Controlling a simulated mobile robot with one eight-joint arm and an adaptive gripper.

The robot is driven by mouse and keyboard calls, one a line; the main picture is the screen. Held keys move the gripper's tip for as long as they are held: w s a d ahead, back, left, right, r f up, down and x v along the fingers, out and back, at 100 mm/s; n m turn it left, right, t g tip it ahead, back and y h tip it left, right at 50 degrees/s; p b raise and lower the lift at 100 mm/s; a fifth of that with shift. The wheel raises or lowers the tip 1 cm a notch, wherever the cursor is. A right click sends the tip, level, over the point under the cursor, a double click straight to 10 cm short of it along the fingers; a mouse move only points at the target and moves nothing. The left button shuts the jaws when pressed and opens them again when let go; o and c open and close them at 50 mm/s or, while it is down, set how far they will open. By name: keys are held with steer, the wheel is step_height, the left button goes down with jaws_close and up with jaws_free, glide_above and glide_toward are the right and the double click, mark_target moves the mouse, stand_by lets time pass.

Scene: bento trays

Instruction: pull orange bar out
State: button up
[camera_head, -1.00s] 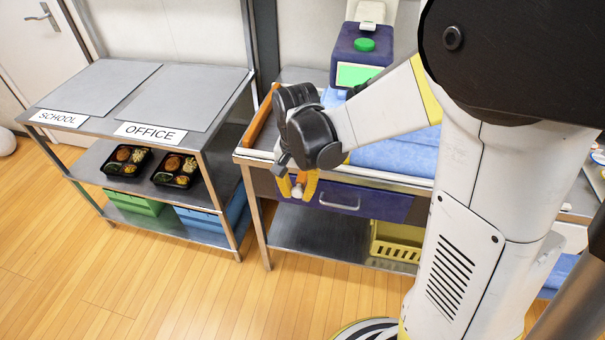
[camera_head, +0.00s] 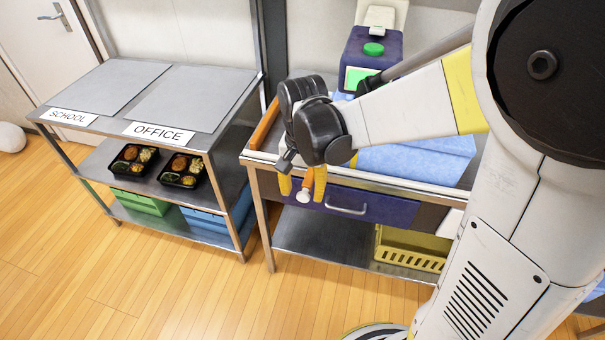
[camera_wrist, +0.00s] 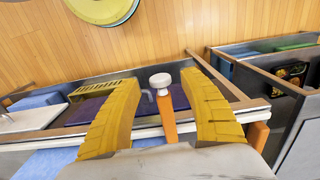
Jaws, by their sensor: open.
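An orange bar with a white round knob at its end sticks out at the front of the steel table, left of the drawer handle; it shows in the head view (camera_head: 307,180) and the wrist view (camera_wrist: 168,120). My gripper (camera_head: 303,188) is open, with its yellow fingers on either side of the bar. In the wrist view my gripper (camera_wrist: 170,110) shows a gap between each finger and the bar, with the knob between the fingertips. My wrist hides the bar's far end.
Another orange strip (camera_head: 265,123) lies along the table's left edge. A blue drawer (camera_head: 385,207) with a metal handle is beside the bar. A yellow crate (camera_head: 415,250) sits below. A shelf (camera_head: 205,140) with two bento trays stands left. The floor in front is clear.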

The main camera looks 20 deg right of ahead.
step_height(320, 180, up, 9)
steer(key=shift+s+r, duration=0.1)
steer(key=shift+r, duration=0.05)
stand_by(0.4)
steer(key=s+d+r+n+t, duration=0.1)
steer(key=s+d+n+t, duration=0.1)
steer(key=s+n+t, duration=0.4)
steer(key=s+t, duration=0.1)
steer(key=s, duration=0.2)
steer(key=shift+s+d+r+n, duration=0.15)
steer(key=shift+d+n, duration=0.1)
steer(key=shift+n, duration=0.15)
stand_by(0.6)
